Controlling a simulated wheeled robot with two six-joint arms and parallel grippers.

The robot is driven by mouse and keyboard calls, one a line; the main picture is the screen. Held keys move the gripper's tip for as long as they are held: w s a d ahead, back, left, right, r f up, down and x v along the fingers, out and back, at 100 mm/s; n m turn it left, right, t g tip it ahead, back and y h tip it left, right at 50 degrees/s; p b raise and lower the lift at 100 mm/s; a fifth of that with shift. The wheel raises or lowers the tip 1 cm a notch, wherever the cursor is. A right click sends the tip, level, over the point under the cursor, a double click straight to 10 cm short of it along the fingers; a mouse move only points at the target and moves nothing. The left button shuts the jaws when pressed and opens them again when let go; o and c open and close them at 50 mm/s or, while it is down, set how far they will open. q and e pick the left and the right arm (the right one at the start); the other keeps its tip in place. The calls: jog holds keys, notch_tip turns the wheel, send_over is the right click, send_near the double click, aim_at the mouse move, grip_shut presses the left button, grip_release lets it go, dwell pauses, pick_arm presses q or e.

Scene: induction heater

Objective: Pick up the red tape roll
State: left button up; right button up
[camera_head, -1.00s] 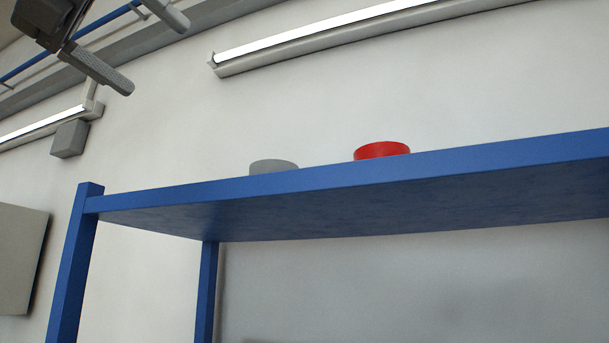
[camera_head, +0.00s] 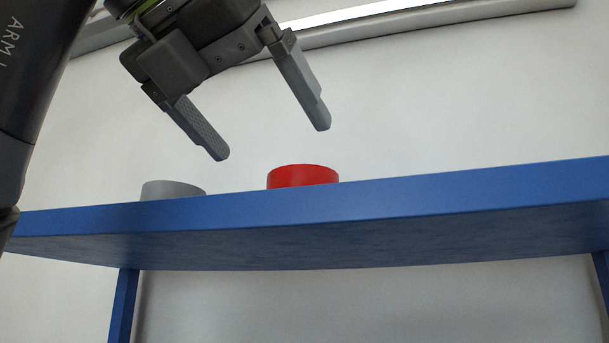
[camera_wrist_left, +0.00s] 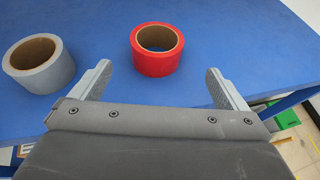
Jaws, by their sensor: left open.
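The red tape roll (camera_head: 303,176) lies on the blue shelf (camera_head: 400,197), its lower part hidden by the front edge in the head view. In the left wrist view the red tape roll (camera_wrist_left: 157,62) lies flat with its brown core showing, ahead of and between the two fingers. My left gripper (camera_head: 272,138) is open and empty, above the shelf edge and near the red roll, not around it. It also shows in the left wrist view (camera_wrist_left: 160,85). My right gripper is in neither view.
A grey tape roll (camera_head: 172,190) sits on the shelf left of the red one, and in the left wrist view (camera_wrist_left: 40,72) it is close to the left finger. The shelf right of the red roll is clear. A light fixture (camera_head: 400,28) is on the wall above.

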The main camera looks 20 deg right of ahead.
aim_at(290, 167)
pick_arm(q)
jog(key=p+x, duration=0.1)
jog(key=x, duration=0.3)
jog(key=shift+w+d, duration=0.15)
jog(key=shift+w, duration=0.05)
jog(key=shift+w+d+f+p, duration=0.2)
jog(key=shift+w+f+p, duration=0.05)
jog(key=shift+p, duration=0.05)
jog(key=p+x, duration=0.3)
jog(key=x, duration=0.1)
jog(key=shift+w+f, duration=0.15)
jog(key=shift+w, duration=0.2)
jog(key=shift+w+d+f, duration=0.2)
jog(key=shift+d, duration=0.1)
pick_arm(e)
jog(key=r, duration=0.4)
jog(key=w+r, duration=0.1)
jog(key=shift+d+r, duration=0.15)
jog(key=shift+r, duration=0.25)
pick_arm(q)
jog(key=shift+s, duration=0.15)
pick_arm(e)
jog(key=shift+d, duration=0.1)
pick_arm(q)
jog(key=shift+a, duration=0.1)
jog(key=shift+c, duration=1.4)
jog(key=c, duration=0.8)
jog(key=shift+c, duration=0.2)
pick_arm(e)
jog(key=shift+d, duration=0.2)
